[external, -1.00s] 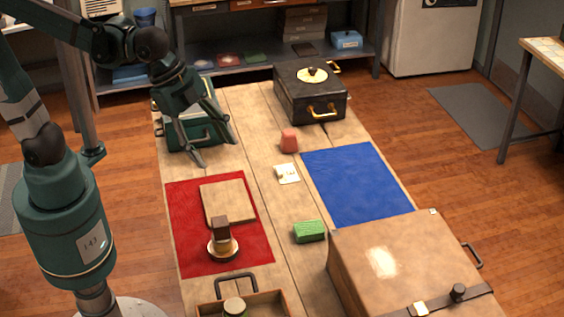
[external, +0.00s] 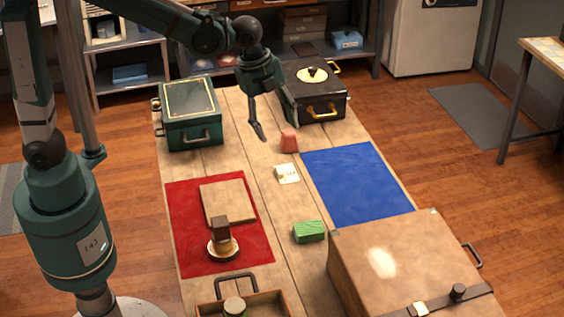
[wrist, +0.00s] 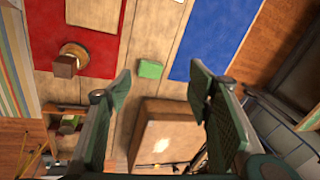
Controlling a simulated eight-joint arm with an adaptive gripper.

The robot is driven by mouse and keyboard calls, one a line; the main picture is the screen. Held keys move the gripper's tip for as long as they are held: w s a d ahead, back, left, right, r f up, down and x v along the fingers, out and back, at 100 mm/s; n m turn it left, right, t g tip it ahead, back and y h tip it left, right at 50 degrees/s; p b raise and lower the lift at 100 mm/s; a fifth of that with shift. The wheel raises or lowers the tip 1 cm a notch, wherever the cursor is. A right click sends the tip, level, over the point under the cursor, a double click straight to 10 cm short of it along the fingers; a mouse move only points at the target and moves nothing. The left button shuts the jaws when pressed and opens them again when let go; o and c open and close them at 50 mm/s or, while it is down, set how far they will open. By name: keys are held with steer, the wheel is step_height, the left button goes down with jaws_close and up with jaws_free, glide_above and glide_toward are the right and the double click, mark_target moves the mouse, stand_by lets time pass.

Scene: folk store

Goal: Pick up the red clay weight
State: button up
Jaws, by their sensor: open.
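The red clay weight (external: 289,141) is a small pinkish-red block standing on the wooden table in the external view, in front of the black case. My gripper (external: 276,120) is above the table at the back, open and empty. In the external view its fingers show just left of the red weight and in front of the black case. In the wrist view my gripper (wrist: 155,85) has its fingers spread wide with nothing between the tips. The red weight does not show in the wrist view.
A black case (external: 318,108) and a green case (external: 191,125) stand at the back. A white card (external: 287,174), a green block (external: 309,231), a red cloth (external: 185,258), a blue cloth (external: 357,185) and a big tan box (external: 390,245) lie nearer. A brown block (external: 220,228) sits on a round dish.

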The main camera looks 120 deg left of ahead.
steer(key=s+a+f+m, duration=0.1)
steer(key=a+f, duration=0.2)
steer(key=a, duration=0.3)
steer(key=s+a+f+g, duration=0.1)
steer(key=s+a+f, duration=0.15)
steer(key=a, duration=0.35)
steer(key=s+a+f+m, duration=0.1)
steer(key=a+f, duration=0.3)
steer(key=a, duration=0.2)
steer(key=m+g+h+b, duration=0.1)
steer(key=m+h, duration=0.1)
glide_above(289, 132)
step_height(289, 132, down, 11)
steer(key=shift+r, duration=0.15)
steer(key=shift+f, duration=1.3)
steer(key=shift+f+b, duration=0.45)
steer(key=shift+f, duration=2.15)
steer(key=c, duration=1.2)
